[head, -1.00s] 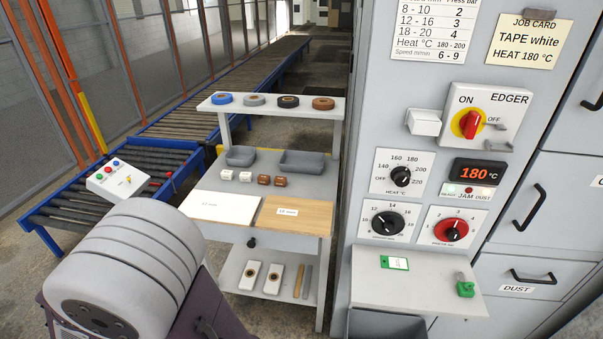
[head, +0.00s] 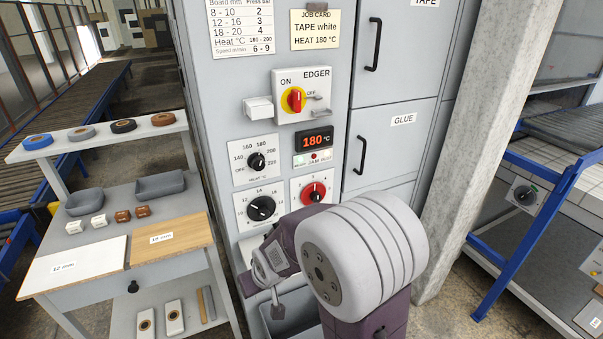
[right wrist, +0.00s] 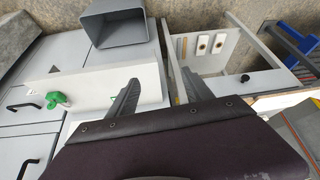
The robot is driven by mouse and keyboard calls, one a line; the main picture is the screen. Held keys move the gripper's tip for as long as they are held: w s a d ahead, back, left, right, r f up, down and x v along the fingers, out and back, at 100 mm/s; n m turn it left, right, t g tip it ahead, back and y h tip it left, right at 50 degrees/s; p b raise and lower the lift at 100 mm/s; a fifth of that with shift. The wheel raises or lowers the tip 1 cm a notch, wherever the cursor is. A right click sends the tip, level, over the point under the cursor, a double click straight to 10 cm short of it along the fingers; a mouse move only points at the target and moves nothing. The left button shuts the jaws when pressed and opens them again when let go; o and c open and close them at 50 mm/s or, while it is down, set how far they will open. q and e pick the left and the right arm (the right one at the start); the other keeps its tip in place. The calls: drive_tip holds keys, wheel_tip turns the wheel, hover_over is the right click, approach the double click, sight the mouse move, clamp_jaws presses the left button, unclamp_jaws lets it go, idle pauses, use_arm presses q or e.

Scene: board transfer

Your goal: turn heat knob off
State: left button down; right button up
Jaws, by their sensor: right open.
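The heat knob (head: 256,160) is a black dial on a white plate on the grey machine front, with numbers around it and "HEAT °C" below. The display (head: 314,141) right of it shows 180 °C in red. The exact direction of the knob's pointer is too small to tell. My right gripper (head: 271,275) is low in front of the machine, below the knob and apart from it. In the right wrist view its two fingers (right wrist: 160,90) are spread with nothing between them. My left gripper is not in view.
The red EDGER switch (head: 296,100) is above the heat knob. A black dial (head: 261,208) and a red dial (head: 313,192) are below. A grey bin (right wrist: 117,25) hangs near my right gripper.

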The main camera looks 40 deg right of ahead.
drive_tip(key=w+d+r+m+t+h+b, duration=0.1)
drive_tip(key=w+d+r+t+b, duration=0.1)
drive_tip(key=w+d+t, duration=0.45)
drive_tip(key=t+h+b, duration=0.2)
drive_tip(key=t+b, duration=0.1)
drive_tip(key=t, duration=0.3)
approach(259, 167)
use_arm(q)
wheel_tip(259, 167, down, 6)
drive_tip(key=p, duration=0.1)
use_arm(e)
drive_tip(key=w, duration=0.3)
drive_tip(key=w+d, duration=0.1)
drive_tip(key=w, duration=0.2)
drive_tip(key=w+d, duration=0.1)
drive_tip(key=w, duration=0.2)
drive_tip(key=shift+w+r, duration=0.15)
clamp_jaws()
